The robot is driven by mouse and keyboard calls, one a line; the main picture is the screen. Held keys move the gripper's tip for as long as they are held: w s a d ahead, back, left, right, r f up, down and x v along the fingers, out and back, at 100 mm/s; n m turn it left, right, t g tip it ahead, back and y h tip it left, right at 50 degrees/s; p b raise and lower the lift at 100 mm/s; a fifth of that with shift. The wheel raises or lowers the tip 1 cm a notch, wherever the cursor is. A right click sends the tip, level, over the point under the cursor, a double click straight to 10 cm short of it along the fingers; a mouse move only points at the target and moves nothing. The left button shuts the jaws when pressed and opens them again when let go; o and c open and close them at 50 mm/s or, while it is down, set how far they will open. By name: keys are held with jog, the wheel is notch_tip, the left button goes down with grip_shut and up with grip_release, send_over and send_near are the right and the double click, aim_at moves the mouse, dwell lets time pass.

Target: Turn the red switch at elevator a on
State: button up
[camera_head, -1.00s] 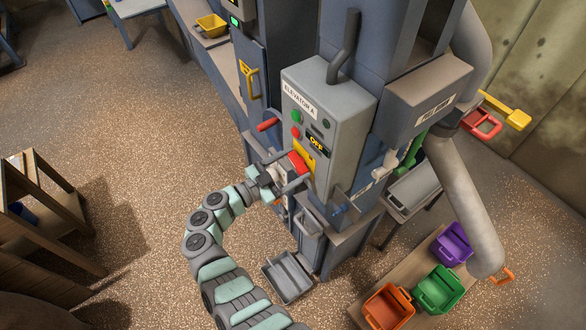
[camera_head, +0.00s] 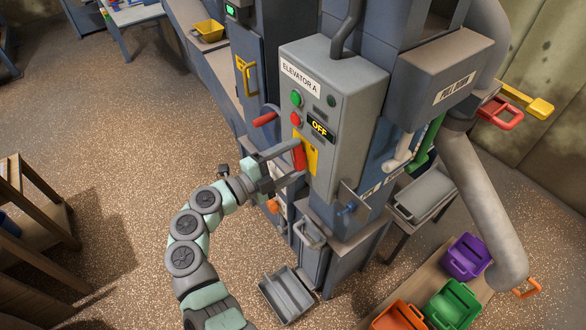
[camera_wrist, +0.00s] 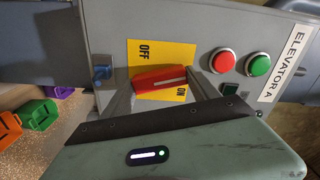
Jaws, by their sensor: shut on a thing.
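The red switch (camera_head: 299,154) sits on a yellow plate (camera_head: 311,158) on the front of the grey box labelled ELEVATOR A (camera_head: 345,85). The dark display (camera_head: 320,128) above the plate reads OFF. In the wrist view the red switch (camera_wrist: 160,77) lies across the yellow plate, between the printed words OFF and ON. It has a pale line along it. My gripper (camera_head: 290,162) reaches the switch from the left, and its fingers are shut on the switch's sides. The wrist view shows my gripper (camera_wrist: 166,88) with one finger at each end of the switch.
Green (camera_head: 296,98) and red (camera_head: 295,118) buttons sit above the switch. A red-handled lever (camera_head: 265,119) is left of the box, and a blue knob (camera_head: 348,208) is below right. A grey bin (camera_head: 287,295) lies on the floor. Open floor lies to the left.

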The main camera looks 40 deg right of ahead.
jog(key=shift+f+m+b, duration=0.35)
jog(key=shift+m+b, duration=0.65)
jog(key=shift+b, duration=0.25)
jog(key=shift+r+m+b, duration=0.15)
jog(key=shift+m+b, duration=0.45)
jog(key=shift+r, duration=0.1)
jog(key=o, duration=1.4)
jog(key=shift+c, duration=0.2)
jog(key=shift+a, duration=0.1)
jog(key=w+a, duration=0.1)
jog(key=a, duration=0.9)
jog(key=shift+w+a, duration=0.2)
jog(key=shift+a, duration=0.1)
